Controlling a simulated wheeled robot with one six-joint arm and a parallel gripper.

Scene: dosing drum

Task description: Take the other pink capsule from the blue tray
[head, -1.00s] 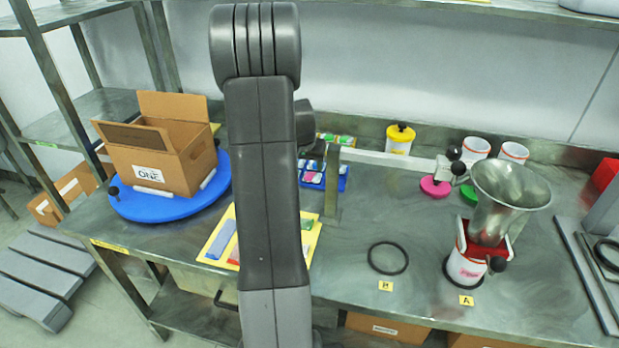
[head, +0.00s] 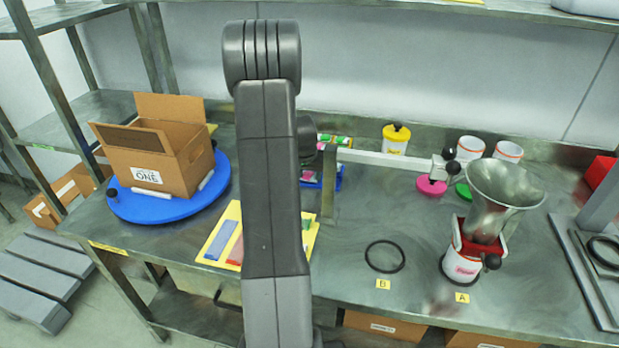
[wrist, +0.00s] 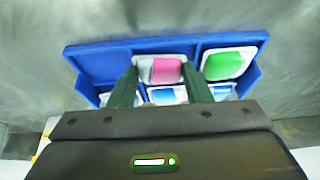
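In the wrist view the blue tray (wrist: 90,52) has compartments in two rows. A pink capsule (wrist: 160,70) in a pale shell lies in the middle of the far row. A green capsule (wrist: 222,65) lies to its right, and the far-left compartment looks empty. Several blue capsules (wrist: 162,96) show in the near row, partly hidden by my gripper. My gripper (wrist: 159,74) is open, with its two dark green fingers apart on either side of the pink capsule's near edge. I cannot tell whether they touch it. In the head view my arm hides the gripper and most of the tray (head: 340,176).
A metal post and beam (head: 385,159) stand just right of the tray. Farther right are a metal funnel (head: 497,195), a pink disc (head: 431,185) and a yellow-lidded jar (head: 396,138). A cardboard box (head: 160,155) sits on a blue turntable (head: 145,207) at left.

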